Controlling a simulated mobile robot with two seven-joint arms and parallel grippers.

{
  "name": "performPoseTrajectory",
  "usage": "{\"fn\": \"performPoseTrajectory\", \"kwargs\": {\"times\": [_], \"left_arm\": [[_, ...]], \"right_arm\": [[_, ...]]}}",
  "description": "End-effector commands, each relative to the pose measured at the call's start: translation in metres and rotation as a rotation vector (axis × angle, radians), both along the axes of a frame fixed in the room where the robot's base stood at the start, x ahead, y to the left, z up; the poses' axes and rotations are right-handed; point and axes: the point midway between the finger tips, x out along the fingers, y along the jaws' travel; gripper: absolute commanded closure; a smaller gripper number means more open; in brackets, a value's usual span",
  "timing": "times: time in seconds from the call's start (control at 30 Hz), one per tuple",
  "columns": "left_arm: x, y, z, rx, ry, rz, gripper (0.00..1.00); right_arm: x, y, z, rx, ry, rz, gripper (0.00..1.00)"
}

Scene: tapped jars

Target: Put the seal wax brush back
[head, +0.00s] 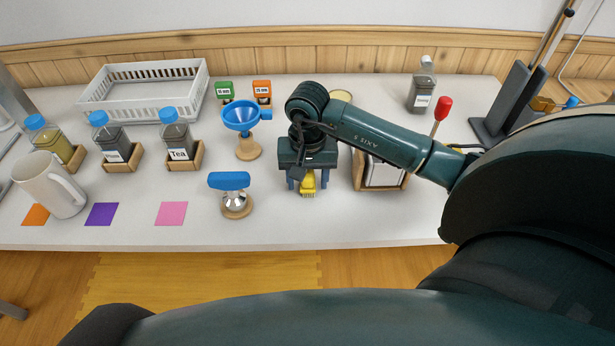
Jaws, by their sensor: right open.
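A small yellow brush-like thing (308,188), which looks like the seal wax brush, shows at the front middle of the table, just below my right gripper (308,182). The gripper points down with its fingers apart, one on each side of the yellow thing. The gripper body hides the upper part of it. I cannot tell whether the fingers touch it. My left gripper is not in view.
A wooden box (400,181) stands just right of the gripper, partly under my arm. A blue funnel on a stand (242,118) and a blue-topped tool (230,182) stand left. Blue-capped jars (178,135), a white mug (48,185) and a white basket (140,105) are farther left.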

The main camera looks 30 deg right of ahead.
Motion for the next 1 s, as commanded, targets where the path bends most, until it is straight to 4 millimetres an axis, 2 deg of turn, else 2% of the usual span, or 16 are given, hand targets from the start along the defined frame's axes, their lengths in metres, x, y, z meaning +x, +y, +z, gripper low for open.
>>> {"fn": "performPoseTrajectory", "kwargs": {"times": [0.13,0.23,0.5,0.7,0.83,1.0], "left_arm": [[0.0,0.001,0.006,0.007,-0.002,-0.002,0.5],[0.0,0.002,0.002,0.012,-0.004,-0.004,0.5],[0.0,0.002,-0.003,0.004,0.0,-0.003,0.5],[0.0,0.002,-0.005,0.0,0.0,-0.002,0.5],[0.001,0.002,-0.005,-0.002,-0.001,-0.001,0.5],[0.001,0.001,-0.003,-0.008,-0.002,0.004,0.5]], "right_arm": [[0.0,0.0,0.006,0.001,0.001,0.0,0.47],[0.002,0.0,0.018,-0.001,-0.006,0.0,0.47],[0.001,-0.001,0.076,-0.002,-0.007,0.001,0.47],[0.001,0.0,0.11,0.0,-0.004,0.001,0.47],[0.0,0.0,0.12,-0.001,-0.001,0.0,0.47],[0.0,0.0,0.124,-0.001,0.001,-0.001,0.47]]}}
